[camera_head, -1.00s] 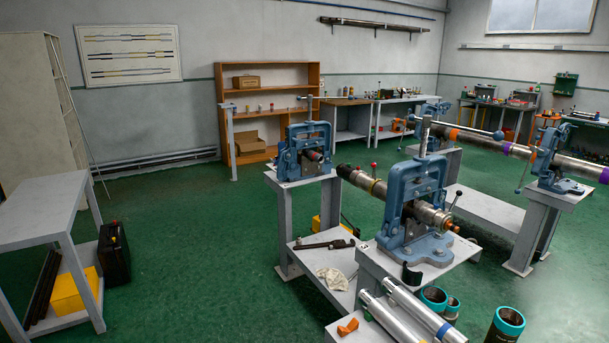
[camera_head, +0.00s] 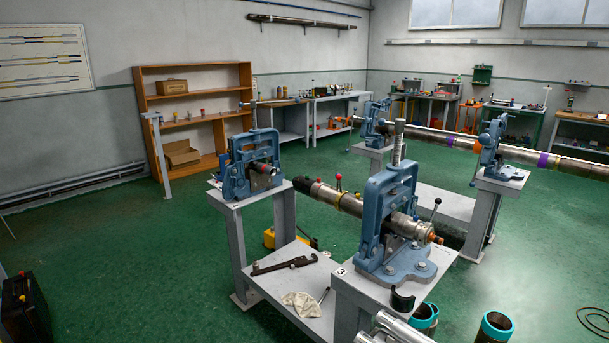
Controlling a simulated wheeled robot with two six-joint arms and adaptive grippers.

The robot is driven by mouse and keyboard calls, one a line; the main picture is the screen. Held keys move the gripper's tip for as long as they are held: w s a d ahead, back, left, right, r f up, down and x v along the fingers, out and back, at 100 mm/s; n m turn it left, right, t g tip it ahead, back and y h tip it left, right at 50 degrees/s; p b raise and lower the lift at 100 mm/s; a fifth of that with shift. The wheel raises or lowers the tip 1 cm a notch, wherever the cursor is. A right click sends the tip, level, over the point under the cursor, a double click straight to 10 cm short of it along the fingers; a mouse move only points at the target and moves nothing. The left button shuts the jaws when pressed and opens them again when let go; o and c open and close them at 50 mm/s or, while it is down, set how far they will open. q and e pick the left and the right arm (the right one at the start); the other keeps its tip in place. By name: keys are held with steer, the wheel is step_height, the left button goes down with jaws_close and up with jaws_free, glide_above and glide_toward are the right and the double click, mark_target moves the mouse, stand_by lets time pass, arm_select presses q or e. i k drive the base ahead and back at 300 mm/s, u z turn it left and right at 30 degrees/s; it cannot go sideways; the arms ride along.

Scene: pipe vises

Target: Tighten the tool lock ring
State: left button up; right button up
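A long metal tool (camera_head: 325,193) lies level through the blue pipe vise (camera_head: 370,220) on the stand marked 3. It has a dark left end, a yellow band (camera_head: 350,204), small red-knobbed levers (camera_head: 338,183) and a copper-coloured right end (camera_head: 431,235). I cannot tell which ring on it is the lock ring, and the vise frame hides part of its length. A dark wrench (camera_head: 284,265) lies on the low shelf left of that stand.
A second vise (camera_head: 250,165) stands behind to the left. Two more vises (camera_head: 492,150) hold a long pipe (camera_head: 430,133) at the right. A white rag (camera_head: 301,303) lies on the low shelf. Teal-rimmed cylinders (camera_head: 497,325) stand at front right. Green floor is open at left.

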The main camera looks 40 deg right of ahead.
mark_target(337, 200)
steer(key=z, duration=0.1)
steer(key=i, duration=1.45)
steer(key=z, duration=0.65)
steer(key=i, duration=0.9)
steer(key=z, duration=1.6)
steer(key=i, duration=0.75)
steer(key=z, duration=0.5)
